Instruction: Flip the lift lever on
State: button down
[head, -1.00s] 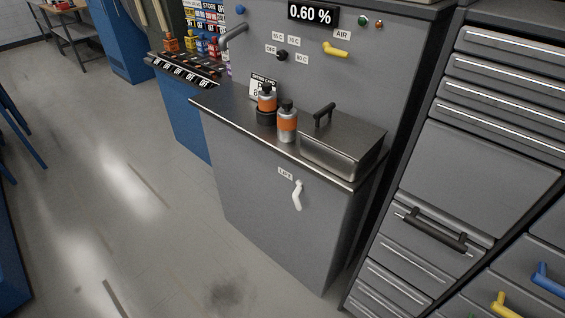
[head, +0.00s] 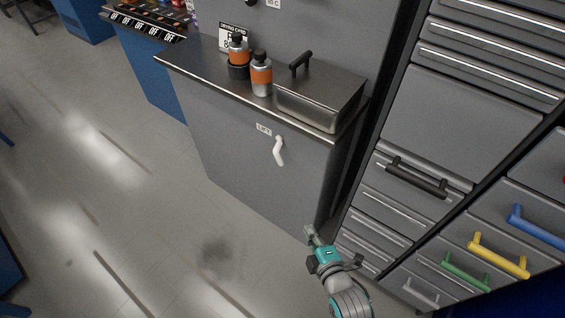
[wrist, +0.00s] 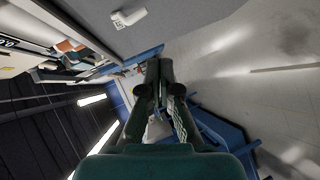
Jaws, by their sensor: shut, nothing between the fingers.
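The white lift lever (head: 279,151) sits on the grey front panel of the cabinet (head: 230,150), just right of a small "LIFT" label (head: 264,129). Its handle hangs downward, slightly tilted. In the wrist view the label and a white part of the lever (wrist: 128,17) show at the top. My gripper (head: 312,234) is below and to the right of the lever, apart from it, near the cabinet's lower right corner. In the wrist view the gripper's fingers (wrist: 159,70) are together with nothing between them.
A metal box with a black handle (head: 320,92) and two orange-banded bottles (head: 261,75) stand on the cabinet top. A drawer unit with a black handle (head: 417,178) and coloured handles (head: 498,257) is close on the right. The floor (head: 130,200) to the left is clear.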

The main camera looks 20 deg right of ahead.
aim_at(277, 160)
jog(key=w+f+n, duration=0.1)
jog(key=w, duration=0.8)
jog(key=w+n, duration=0.2)
jog(key=w, duration=0.7)
jog(key=w+f+n, duration=0.1)
jog(key=w+n, duration=0.1)
jog(key=w, duration=0.6)
jog(key=shift+w+d+f, duration=0.3)
jog(key=shift+w, duration=0.1)
jog(key=shift+w+a+f+n, duration=0.3)
jog(key=shift+w+a+f, duration=0.15)
jog(key=shift+w+f, duration=0.25)
jog(key=shift+s, duration=0.1)
jog(key=shift+r, duration=0.2)
jog(key=shift+r, duration=0.65)
jog(key=shift+s, duration=0.1)
